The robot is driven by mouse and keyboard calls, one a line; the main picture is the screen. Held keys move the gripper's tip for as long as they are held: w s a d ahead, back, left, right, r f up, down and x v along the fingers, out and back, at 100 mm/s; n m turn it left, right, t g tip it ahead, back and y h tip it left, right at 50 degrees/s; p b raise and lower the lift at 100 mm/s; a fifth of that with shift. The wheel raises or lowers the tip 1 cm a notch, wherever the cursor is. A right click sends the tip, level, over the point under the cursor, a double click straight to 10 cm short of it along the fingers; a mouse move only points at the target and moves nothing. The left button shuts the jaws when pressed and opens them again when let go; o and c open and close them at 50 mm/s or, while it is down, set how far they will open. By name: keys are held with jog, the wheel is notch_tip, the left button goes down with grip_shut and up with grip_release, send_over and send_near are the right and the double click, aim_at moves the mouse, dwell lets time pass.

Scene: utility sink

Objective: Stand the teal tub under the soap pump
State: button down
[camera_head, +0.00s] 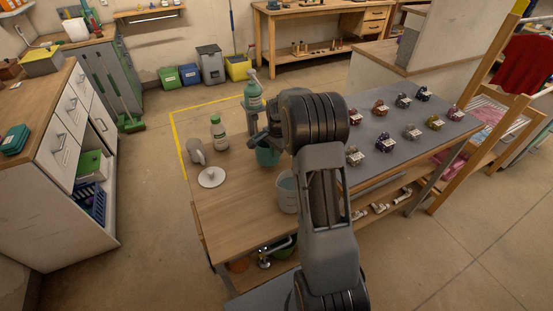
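The teal tub (267,156) is upright at the far part of the wooden worktop, just left of my arm. My gripper (264,138) is at the tub's rim, and its dark parts cover the tub's upper edge. Whether the fingers are closed on the rim, and whether the tub touches the worktop, I cannot tell. The soap pump (254,96), a teal bottle with a pale label and a pump head, shows just beyond and above my gripper. My gripper hides what is below the bottle.
A white bottle with a green label (217,134), a grey jug-like vessel (195,151) and a pale round disc (211,178) stand to the left. A grey tub (286,193) is close beside my arm. The front left worktop (235,225) is clear.

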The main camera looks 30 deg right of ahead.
jog(key=shift+f, duration=1.9)
jog(key=shift+f, duration=0.15)
jog(key=c, duration=1.3)
grip_release()
